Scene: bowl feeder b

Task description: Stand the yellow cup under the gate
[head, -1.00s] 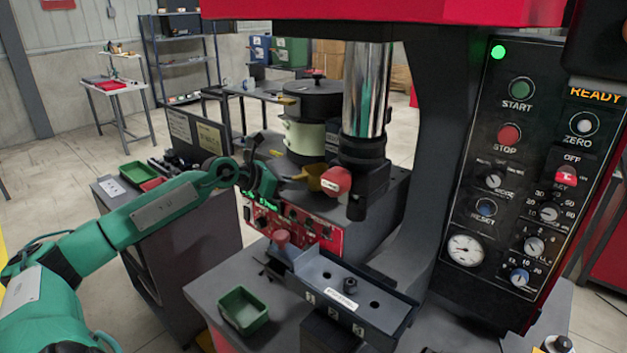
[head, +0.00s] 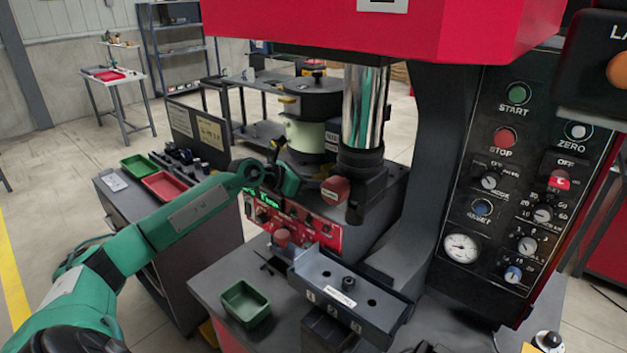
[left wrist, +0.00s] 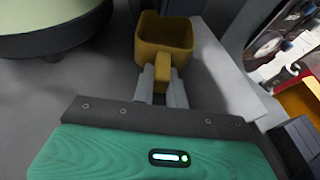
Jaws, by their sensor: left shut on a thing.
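The yellow cup is an open, square-sided container with a handle, and it shows in the left wrist view (left wrist: 163,38). My left gripper (left wrist: 162,84) is shut on the cup's handle. In that view the cup looks upright over a grey surface, beside the round feeder base; whether it touches the surface I cannot tell. In the head view my left gripper (head: 292,183) is in front of the bowl feeder (head: 306,133), and little of the cup shows there. I cannot clearly make out the gate. My right gripper is not in view.
A red-capped press head (head: 335,190) under a chrome column is close to the right of my left gripper. A red control panel (head: 295,222) is below. A dark numbered fixture (head: 350,293) and a green tray (head: 245,303) are in front.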

